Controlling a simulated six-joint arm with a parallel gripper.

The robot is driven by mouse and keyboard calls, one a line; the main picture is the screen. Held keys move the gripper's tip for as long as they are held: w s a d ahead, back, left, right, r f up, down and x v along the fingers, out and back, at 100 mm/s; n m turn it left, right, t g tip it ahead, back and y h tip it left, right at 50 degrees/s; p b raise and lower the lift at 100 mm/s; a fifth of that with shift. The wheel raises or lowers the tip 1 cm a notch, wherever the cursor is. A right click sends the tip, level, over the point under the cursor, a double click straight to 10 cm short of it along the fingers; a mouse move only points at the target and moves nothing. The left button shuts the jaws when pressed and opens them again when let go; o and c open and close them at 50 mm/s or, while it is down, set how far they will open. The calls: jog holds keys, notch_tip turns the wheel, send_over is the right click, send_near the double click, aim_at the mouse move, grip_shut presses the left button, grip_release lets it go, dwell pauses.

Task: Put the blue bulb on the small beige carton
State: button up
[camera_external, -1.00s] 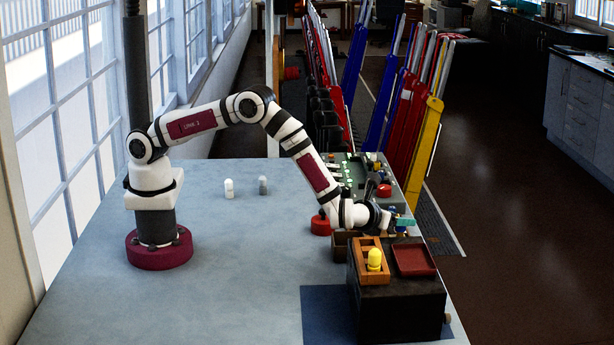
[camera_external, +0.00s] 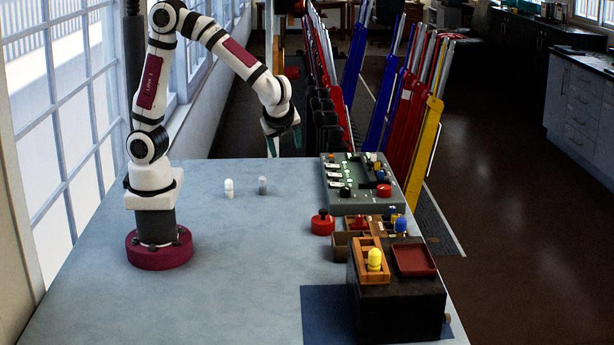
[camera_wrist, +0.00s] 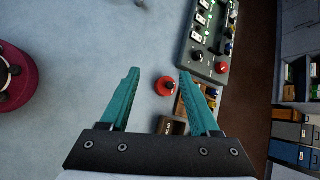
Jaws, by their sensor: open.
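A blue bulb (camera_external: 400,224) stands upright at the right end of the wooden tray (camera_external: 378,227), on the table's right side. I cannot clearly pick out a small beige carton; a small open brown box (camera_external: 344,246) lies just left of the tray and shows in the wrist view (camera_wrist: 172,126). My gripper (camera_external: 271,146) is high above the table's far part, left of and well away from the bulb.
A yellow bulb (camera_external: 375,260) stands in a wooden holder on a black box (camera_external: 398,305), beside a red tray (camera_external: 414,259). The near left table is clear.

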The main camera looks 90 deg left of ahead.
jog(key=s+d+n+h, duration=0.1)
jog(key=s+n+h, duration=0.2)
jog(key=s, duration=0.6)
jog(key=s+d+f+n+g+h, duration=0.1)
jog(key=s+n+h, duration=0.2)
jog(key=s, duration=0.6)
jog(key=n, duration=0.2)
jog(key=shift+s+d+n+h, duration=0.3)
jog(key=shift+s+n, duration=0.1)
